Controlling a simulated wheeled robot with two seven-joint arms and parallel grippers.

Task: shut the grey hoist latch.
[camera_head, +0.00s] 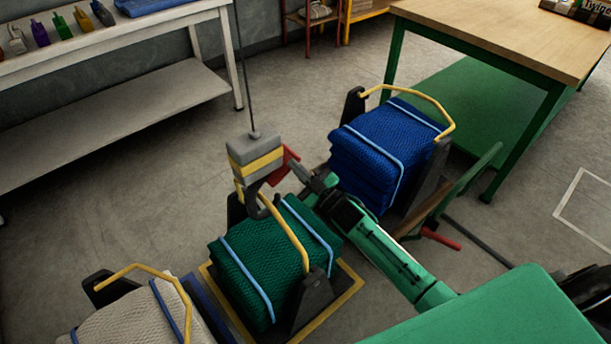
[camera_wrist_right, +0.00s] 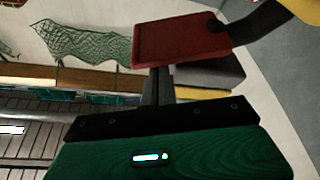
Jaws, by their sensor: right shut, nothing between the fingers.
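The grey hoist block (camera_head: 256,157) with a yellow band hangs on a cable. Its dark hook (camera_head: 262,207) is at the yellow handle (camera_head: 290,232) of the green net bundle; I cannot tell whether the handle sits inside it. A red flap (camera_head: 284,166), seemingly the latch, sticks out from the block's right side. It shows large in the right wrist view (camera_wrist_right: 180,40). My right gripper (camera_head: 302,173) is shut and empty, its fingertips (camera_wrist_right: 160,85) at the flap's edge; contact is unclear. My left gripper is out of view.
The green net bundle (camera_head: 262,265) stands below the hoist in a yellow-edged frame (camera_head: 350,287). A blue net bundle (camera_head: 375,155) stands behind my right arm, a pale one (camera_head: 140,320) at front left. A green-legged table (camera_head: 500,35) is at right. Floor at left is clear.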

